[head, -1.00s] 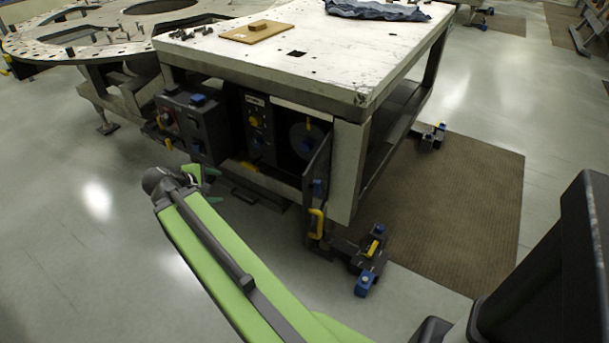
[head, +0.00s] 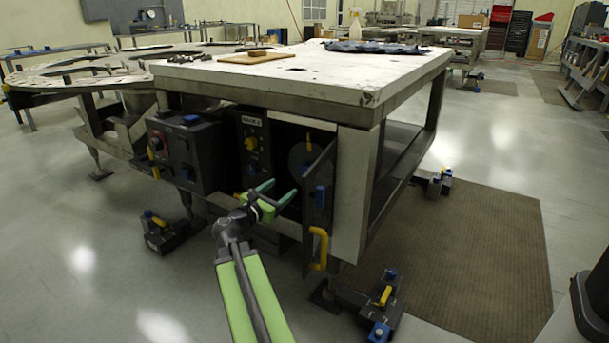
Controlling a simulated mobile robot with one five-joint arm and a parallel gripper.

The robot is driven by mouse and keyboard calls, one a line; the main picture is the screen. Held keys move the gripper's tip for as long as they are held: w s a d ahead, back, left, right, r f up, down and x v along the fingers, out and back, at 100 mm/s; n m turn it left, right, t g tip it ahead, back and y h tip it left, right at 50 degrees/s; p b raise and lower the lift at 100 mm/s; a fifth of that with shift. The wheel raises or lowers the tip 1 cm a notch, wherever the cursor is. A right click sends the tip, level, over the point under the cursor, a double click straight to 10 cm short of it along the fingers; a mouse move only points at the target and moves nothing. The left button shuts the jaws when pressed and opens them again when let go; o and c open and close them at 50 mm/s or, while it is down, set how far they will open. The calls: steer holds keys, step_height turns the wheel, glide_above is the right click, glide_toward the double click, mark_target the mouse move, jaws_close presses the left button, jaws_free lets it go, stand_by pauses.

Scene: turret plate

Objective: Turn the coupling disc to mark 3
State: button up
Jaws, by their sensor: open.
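The coupling disc appears to be the grey disc (head: 298,157) in the open bay under the white-topped bench. A yellow piece shows at its top and a blue piece at its right. The open door hides part of its right side, and I cannot read any mark numbers. My gripper (head: 284,190) has green fingers spread apart and empty. It is in front of the bay, lower and left of the disc in the picture. I cannot tell its exact distance from the disc.
The dark door (head: 319,190) with a yellow handle (head: 319,248) stands open right of the bay. A panel with a yellow knob (head: 250,143) and a dark control box (head: 184,150) are to the left.

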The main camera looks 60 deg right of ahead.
mark_target(304, 171)
steer(key=d, duration=1.4)
steer(key=shift+d, duration=0.15)
steer(key=shift+c, duration=0.5)
jaws_close()
